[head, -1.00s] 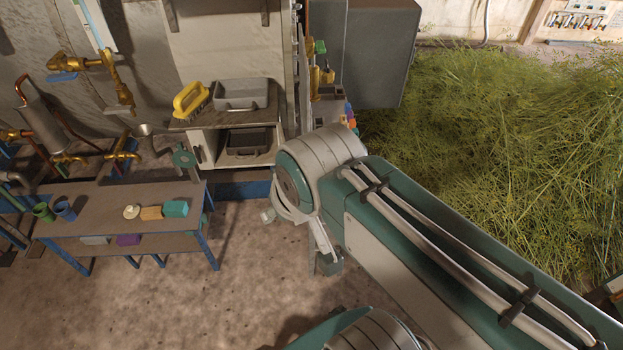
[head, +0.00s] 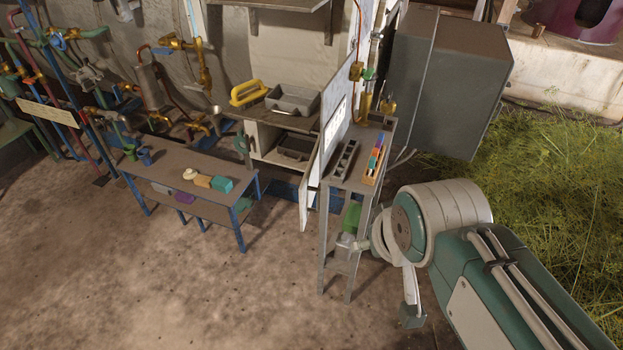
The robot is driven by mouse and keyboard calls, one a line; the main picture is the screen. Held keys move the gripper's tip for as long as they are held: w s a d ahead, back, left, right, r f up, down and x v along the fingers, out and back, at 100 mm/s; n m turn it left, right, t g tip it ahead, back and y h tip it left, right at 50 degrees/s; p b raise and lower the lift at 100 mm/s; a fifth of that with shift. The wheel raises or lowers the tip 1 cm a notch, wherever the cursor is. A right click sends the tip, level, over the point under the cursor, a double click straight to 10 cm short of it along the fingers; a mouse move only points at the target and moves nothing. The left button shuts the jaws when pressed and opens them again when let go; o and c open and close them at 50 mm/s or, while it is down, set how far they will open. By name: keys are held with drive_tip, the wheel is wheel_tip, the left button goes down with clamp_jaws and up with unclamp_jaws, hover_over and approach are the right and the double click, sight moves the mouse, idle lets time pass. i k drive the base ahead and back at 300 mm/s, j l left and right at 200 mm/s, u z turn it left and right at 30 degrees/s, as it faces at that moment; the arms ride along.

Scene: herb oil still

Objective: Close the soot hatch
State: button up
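I cannot pick out the soot hatch for certain in the head view. An open pale door (head: 311,188) stands edge-on at the front of a low white cabinet (head: 268,143), left of the narrow grey rack. I cannot tell whether this is the hatch. My arm enters from the lower right, and its big joint hides what lies behind it. A small part of my gripper (head: 411,312) seems to show below that joint, over bare floor and right of the rack. Its fingers are too hidden to tell open from shut. Nothing held is visible.
The grey rack (head: 328,235) holds trays and colored blocks close left of my arm. A low workbench (head: 165,170) with cups and blocks stands left. A large grey box (head: 440,85) stands behind, beside cut herbs (head: 550,200). The front floor (head: 160,290) is clear.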

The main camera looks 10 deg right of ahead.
sight(309, 188)
drive_tip(key=i+l+u, duration=0.45)
drive_tip(key=l, duration=0.4)
drive_tip(key=i+z, duration=0.2)
